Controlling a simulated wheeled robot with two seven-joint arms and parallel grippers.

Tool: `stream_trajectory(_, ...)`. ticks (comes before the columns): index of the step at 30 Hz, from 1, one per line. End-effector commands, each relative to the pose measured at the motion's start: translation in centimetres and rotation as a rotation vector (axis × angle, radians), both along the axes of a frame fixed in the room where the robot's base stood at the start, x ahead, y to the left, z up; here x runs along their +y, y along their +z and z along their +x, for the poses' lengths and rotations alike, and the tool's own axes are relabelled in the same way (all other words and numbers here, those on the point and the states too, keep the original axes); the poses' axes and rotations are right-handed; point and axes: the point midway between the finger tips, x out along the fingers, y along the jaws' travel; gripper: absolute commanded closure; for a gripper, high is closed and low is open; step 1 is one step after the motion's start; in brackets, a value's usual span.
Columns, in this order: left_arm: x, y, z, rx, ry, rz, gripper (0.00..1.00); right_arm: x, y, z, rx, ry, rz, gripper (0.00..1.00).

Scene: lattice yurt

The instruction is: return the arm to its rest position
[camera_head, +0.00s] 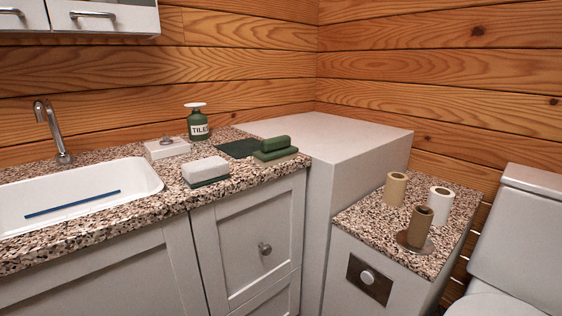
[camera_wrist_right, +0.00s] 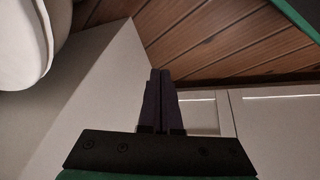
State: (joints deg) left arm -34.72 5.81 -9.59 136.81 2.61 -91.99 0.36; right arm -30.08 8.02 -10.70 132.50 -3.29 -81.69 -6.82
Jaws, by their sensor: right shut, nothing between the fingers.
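My right gripper (camera_wrist_right: 160,88) shows in the right wrist view, its two dark fingers pressed together with nothing between them. It hangs in free space over a plank floor (camera_wrist_right: 225,35), in front of white cabinet fronts (camera_wrist_right: 265,120). It touches nothing that I can see. Neither arm shows in the head view, and my left gripper is in no view.
The speckled counter (camera_head: 110,212) holds a white sink (camera_head: 80,212), a green bottle (camera_head: 198,124), and sponges (camera_head: 205,168). A lower counter (camera_head: 380,231) at right carries rolls (camera_head: 441,203) beside a toilet (camera_head: 520,240). A white block (camera_head: 330,140) stands between them.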

Motion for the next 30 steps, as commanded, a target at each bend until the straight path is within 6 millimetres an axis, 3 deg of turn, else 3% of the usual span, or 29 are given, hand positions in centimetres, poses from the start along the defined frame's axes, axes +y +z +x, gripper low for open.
stream_trajectory(3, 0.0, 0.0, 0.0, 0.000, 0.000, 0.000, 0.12, 1.3, -0.8, -4.5, 0.156, -0.106, 0.103, 1.00)
stream_trajectory(5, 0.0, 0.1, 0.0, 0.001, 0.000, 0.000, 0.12, 1.8, -0.8, -6.4, 0.227, -0.152, 0.142, 1.00)
stream_trajectory(11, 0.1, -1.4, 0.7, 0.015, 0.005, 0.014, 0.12, 1.6, -2.3, -5.2, 0.225, -0.151, 0.120, 1.00)
stream_trajectory(18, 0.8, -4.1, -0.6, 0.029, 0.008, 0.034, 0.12, 0.9, -5.0, -6.5, 0.235, -0.155, 0.096, 1.00)
stream_trajectory(23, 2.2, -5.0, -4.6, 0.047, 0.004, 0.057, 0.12, -0.5, -5.9, -10.5, 0.251, -0.153, 0.071, 1.00)
stream_trajectory(27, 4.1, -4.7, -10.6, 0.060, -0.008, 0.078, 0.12, -2.5, -5.6, -16.4, 0.261, -0.144, 0.048, 1.00)
stream_trajectory(30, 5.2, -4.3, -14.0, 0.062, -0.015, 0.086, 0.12, -3.5, -5.2, -19.8, 0.264, -0.138, 0.039, 1.00)
